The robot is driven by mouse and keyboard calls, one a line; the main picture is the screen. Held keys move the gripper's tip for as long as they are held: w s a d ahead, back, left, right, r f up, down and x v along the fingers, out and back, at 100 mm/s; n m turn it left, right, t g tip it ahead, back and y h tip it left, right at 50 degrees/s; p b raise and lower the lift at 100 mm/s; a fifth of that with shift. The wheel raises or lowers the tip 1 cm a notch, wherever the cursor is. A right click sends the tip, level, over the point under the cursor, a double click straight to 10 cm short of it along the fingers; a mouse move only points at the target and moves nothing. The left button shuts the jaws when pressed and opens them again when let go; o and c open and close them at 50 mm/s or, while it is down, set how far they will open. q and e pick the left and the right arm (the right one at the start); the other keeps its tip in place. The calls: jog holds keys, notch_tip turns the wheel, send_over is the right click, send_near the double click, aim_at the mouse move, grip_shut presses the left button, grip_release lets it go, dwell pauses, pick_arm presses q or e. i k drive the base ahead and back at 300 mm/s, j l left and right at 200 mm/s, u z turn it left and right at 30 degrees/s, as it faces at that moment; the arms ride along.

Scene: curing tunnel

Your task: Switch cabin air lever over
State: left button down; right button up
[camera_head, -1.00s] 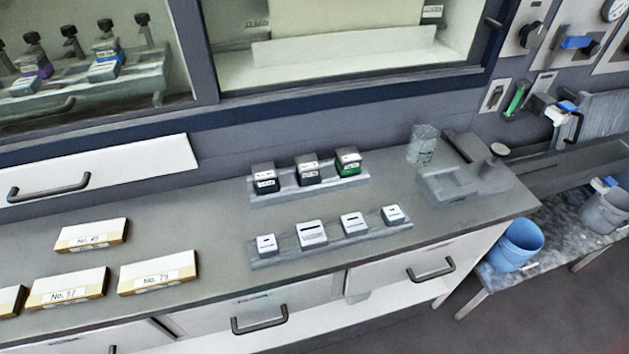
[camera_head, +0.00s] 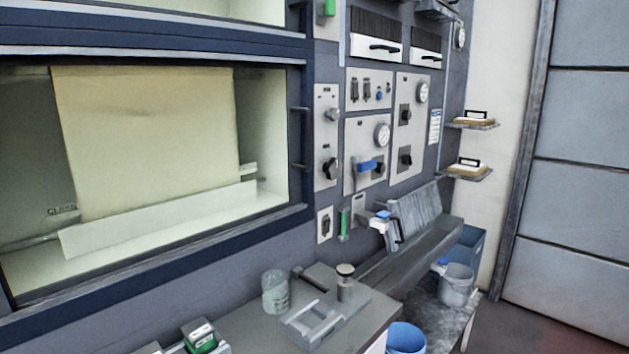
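Several controls sit on the grey wall panels right of the lit cabin. A blue-handled lever (camera_head: 367,166) sticks out from the middle panel below a round gauge (camera_head: 382,135). A green handle (camera_head: 343,222) stands upright lower down, beside a small panel with a black switch (camera_head: 325,224). Black knobs (camera_head: 330,168) sit on the narrow panel to the left. The labels are too small to read, so I cannot tell which control is the cabin air lever. Neither of my grippers is in view.
The lit cabin (camera_head: 150,140) with a pale sheet fills the left. A bench (camera_head: 255,330) below carries a glass beaker (camera_head: 275,291) and a grey fixture (camera_head: 312,320). Blue (camera_head: 405,338) and grey (camera_head: 456,285) buckets stand at the right. A white-and-blue fitting (camera_head: 382,218) juts from the wall.

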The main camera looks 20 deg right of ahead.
aim_at(362, 167)
jog(key=z, duration=1.2)
jog(key=u, duration=0.5)
jog(key=i+l, duration=0.05)
